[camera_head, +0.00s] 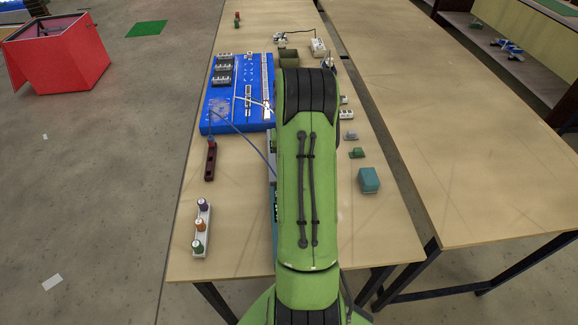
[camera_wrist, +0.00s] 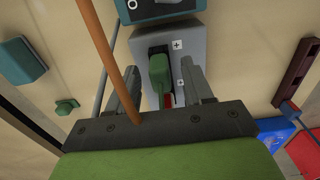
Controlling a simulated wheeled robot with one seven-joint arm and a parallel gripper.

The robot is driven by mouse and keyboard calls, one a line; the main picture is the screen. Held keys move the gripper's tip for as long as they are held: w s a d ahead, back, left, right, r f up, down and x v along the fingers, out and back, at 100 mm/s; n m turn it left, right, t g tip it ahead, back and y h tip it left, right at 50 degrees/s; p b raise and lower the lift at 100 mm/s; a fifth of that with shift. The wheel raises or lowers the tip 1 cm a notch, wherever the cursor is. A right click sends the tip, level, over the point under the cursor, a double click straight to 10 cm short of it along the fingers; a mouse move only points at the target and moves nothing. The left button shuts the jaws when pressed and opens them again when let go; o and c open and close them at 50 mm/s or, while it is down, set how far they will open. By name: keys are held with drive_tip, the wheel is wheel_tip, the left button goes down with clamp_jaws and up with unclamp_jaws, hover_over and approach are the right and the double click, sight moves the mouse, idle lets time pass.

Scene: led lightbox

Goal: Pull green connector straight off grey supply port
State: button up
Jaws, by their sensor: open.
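The green connector (camera_wrist: 158,72) is seated in the dark recess of the grey supply port (camera_wrist: 190,42), in the wrist view. My gripper (camera_wrist: 153,80) is open, with one finger on each side of the connector. Gaps show between the fingers and the connector, and I see no contact. A small red piece (camera_wrist: 168,101) shows just below the connector. In the head view my green arm hides the gripper and the connector.
An orange-brown cable (camera_wrist: 107,52) crosses the wrist view left of the connector, in front of the left finger. In the head view, a blue board (camera_head: 222,118), a dark red strip (camera_head: 210,160) and a teal block (camera_head: 369,180) are on the table (camera_head: 345,235).

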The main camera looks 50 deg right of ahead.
clamp_jaws()
wheel_tip(320, 180, up, 10)
drive_tip(key=shift+p, duration=1)
drive_tip(key=shift+r+p, duration=0.95)
drive_tip(key=shift+r, duration=0.1)
wheel_tip(320, 180, up, 6)
drive_tip(key=p, duration=0.5)
idle(0.5)
